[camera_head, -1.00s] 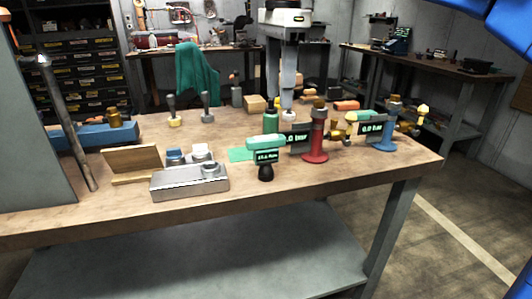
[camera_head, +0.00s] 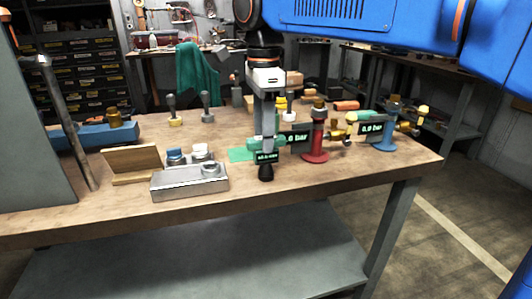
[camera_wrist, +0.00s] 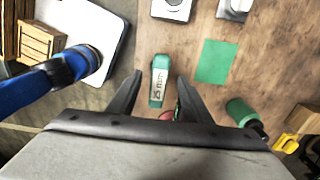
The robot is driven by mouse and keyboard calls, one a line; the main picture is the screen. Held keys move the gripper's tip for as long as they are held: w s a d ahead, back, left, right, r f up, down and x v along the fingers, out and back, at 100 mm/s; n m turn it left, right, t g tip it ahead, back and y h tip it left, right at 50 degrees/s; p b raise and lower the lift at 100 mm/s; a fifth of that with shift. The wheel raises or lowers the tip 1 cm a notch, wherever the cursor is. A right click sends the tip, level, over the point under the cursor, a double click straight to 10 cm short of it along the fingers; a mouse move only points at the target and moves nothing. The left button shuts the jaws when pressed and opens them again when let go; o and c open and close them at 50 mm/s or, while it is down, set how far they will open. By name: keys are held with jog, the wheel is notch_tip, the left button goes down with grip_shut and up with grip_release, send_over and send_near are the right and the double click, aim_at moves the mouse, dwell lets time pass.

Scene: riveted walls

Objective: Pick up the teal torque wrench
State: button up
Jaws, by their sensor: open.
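The teal torque wrench shows in the head view near the bench's front edge, with a dark display (camera_head: 266,157) and a black socket end below it. Its teal body is partly hidden behind my gripper. In the wrist view the teal torque wrench (camera_wrist: 159,75) lies between the finger lines, its pale label reading about 25. My gripper (camera_head: 266,138) points down at it from above in the head view. In the wrist view my gripper (camera_wrist: 157,85) is open, one finger on each side of the wrench, with gaps visible. I cannot tell its exact height above the wrench.
A red gauge stand (camera_head: 315,155) is close on the right, and a blue gauge stand (camera_head: 384,146) is farther right. A metal box (camera_head: 190,182) stands to the left. A green mat (camera_wrist: 216,61) and a green bottle (camera_wrist: 240,110) lie right of the wrench.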

aim_at(266, 156)
jog(key=shift+d+f, duration=0.15)
jog(key=shift+f, duration=1.4)
jog(key=shift+d+f, duration=0.15)
jog(key=shift+f, duration=1.35)
grip_shut()
